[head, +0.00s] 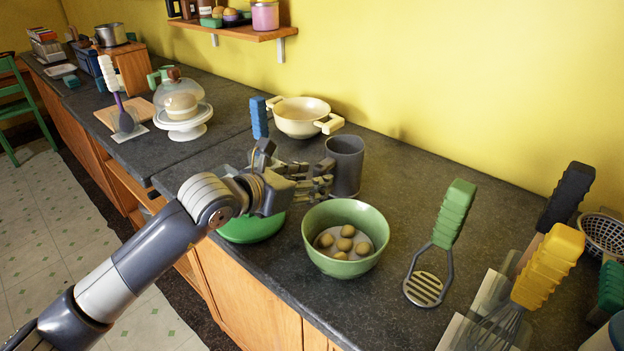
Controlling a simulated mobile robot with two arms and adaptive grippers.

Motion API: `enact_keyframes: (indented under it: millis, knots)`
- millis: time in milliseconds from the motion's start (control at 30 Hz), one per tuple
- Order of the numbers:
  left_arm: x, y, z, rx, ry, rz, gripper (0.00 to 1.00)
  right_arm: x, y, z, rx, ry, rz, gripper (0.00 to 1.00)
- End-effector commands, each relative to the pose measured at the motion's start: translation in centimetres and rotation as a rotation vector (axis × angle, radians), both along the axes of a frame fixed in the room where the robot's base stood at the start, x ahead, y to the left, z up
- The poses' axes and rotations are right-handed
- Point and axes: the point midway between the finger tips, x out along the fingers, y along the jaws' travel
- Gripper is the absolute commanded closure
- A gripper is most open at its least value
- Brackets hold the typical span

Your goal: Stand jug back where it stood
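A dark grey cylindrical jug (346,163) stands upright on the dark countertop (400,180), behind the green bowl. No handle shows on its visible side; its left side is partly hidden by my gripper. My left gripper (328,178) reaches in from the left, its fingertips at the jug's left side. I cannot tell whether the fingers touch the jug, hold a handle or stand just short of it. My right gripper is not in view.
A green bowl (318,250) with several round brownish items stands in front of the jug. Another green vessel (250,230) is under my arm. A cream pot (300,116) stands behind. A green-handled masher (440,240) is to the right.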

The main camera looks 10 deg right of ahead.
Motion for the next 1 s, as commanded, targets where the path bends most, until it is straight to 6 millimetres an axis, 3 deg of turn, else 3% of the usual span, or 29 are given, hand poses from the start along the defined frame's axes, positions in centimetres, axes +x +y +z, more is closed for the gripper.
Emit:
enact_keyframes:
  millis: [1000]
  knots:
    - [-2.0,2.5,1.3,0.001,0.0,0.0,0.56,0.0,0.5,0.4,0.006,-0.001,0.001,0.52]
